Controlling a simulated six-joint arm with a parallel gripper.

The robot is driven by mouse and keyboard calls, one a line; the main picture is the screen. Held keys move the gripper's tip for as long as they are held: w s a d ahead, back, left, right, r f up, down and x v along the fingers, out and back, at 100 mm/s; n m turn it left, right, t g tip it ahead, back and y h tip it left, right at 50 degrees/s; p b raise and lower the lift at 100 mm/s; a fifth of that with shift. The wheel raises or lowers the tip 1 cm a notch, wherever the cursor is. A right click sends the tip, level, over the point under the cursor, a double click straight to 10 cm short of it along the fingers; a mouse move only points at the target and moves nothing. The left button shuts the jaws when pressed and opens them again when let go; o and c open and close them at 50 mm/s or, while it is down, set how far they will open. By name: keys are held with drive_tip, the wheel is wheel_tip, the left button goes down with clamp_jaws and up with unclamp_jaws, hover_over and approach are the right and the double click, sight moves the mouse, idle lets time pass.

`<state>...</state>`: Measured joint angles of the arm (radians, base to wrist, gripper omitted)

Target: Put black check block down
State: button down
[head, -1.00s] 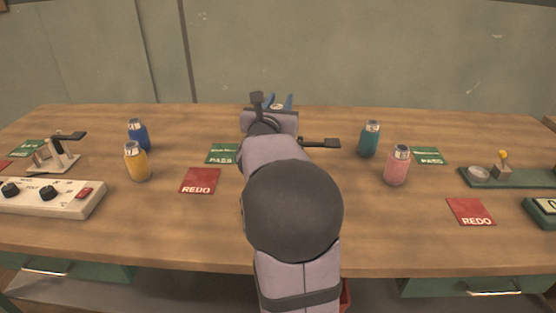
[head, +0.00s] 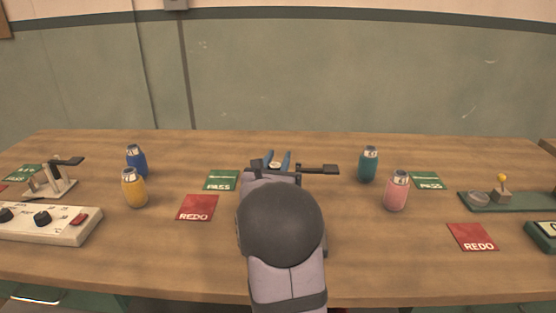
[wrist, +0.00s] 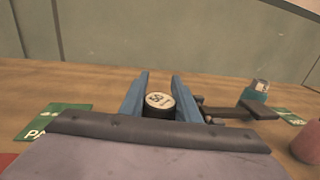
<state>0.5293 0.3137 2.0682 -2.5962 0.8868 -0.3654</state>
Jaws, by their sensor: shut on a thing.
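The black check block (wrist: 160,110) shows in the wrist view between the two blue fingers of my gripper (wrist: 160,95). It is dark and round, with a pale top that bears dark marks. My gripper is shut on it. In the head view my gripper (head: 277,160) is in the middle of the table, pointing away, and the block's pale top (head: 275,165) shows between the fingers. The block's underside is hidden, so I cannot tell whether it touches anything.
A black handle (head: 318,168) lies close right of my gripper. Blue (head: 137,162), yellow (head: 134,188), teal (head: 368,164) and pink (head: 396,190) bottles stand either side. Green PASS cards (head: 222,180) and red REDO cards (head: 197,207) lie flat. A knobbed control box (head: 60,224) is at left.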

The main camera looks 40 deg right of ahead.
drive_tip(key=shift+f, duration=0.1)
idle(0.3)
drive_tip(key=c, duration=1.3)
unclamp_jaws()
drive_tip(key=shift+c, duration=0.2)
drive_tip(key=b+v, duration=0.1)
drive_tip(key=v, duration=1.1)
